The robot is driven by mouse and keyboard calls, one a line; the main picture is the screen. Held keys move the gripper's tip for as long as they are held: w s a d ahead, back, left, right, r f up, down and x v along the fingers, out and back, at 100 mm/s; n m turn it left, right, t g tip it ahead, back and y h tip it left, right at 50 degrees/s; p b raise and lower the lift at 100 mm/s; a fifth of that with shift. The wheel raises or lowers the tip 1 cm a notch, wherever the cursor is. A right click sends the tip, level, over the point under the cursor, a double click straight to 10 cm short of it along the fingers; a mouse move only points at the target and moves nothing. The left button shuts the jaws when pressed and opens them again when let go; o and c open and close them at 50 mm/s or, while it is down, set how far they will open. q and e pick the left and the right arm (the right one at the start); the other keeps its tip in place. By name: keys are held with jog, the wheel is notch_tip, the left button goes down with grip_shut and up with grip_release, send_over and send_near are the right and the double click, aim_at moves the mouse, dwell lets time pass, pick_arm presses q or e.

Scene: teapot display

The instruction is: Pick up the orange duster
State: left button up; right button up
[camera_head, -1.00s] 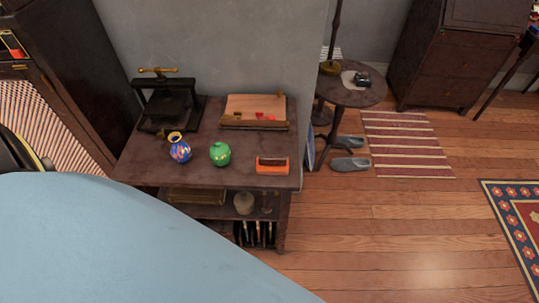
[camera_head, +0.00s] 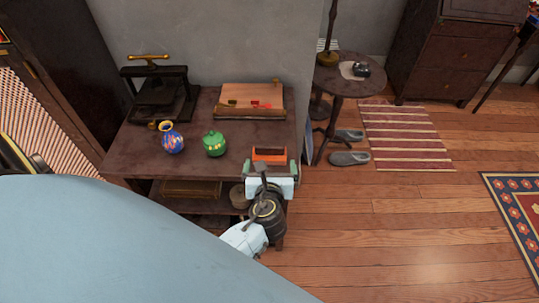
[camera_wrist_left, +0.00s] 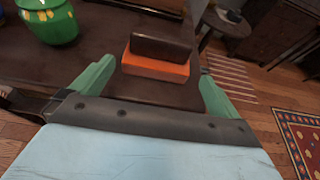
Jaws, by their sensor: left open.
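The orange duster (camera_head: 269,154), orange with a dark block on it, lies near the front right corner of the dark wooden table (camera_head: 135,152). In the left wrist view the duster (camera_wrist_left: 156,67) sits ahead, between the two green fingers. My left gripper (camera_head: 269,171) is open and empty at the table's front edge, just in front of the duster. In the wrist view the left gripper (camera_wrist_left: 155,84) has a finger to either side of the duster's near end, with no visible contact. My right gripper is not in view.
A green pot (camera_head: 214,144) and a blue patterned vase (camera_head: 172,140) stand left of the duster. A wooden sloped box (camera_head: 250,97) lies behind it, and a black press (camera_head: 158,95) stands at the back left. A round table (camera_head: 349,82) stands to the right.

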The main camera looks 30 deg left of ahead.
aim_at(270, 155)
pick_arm(q)
jog(key=shift+x, duration=1.1)
jog(key=b+x, duration=0.1)
jog(key=x, duration=0.3)
jog(key=shift+w+a, duration=0.1)
jog(key=shift+a, duration=0.15)
jog(key=shift+r, duration=0.1)
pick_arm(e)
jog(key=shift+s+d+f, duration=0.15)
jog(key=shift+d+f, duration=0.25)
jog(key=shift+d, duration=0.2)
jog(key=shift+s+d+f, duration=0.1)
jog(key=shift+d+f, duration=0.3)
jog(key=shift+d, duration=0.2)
pick_arm(q)
jog(key=c, duration=0.7)
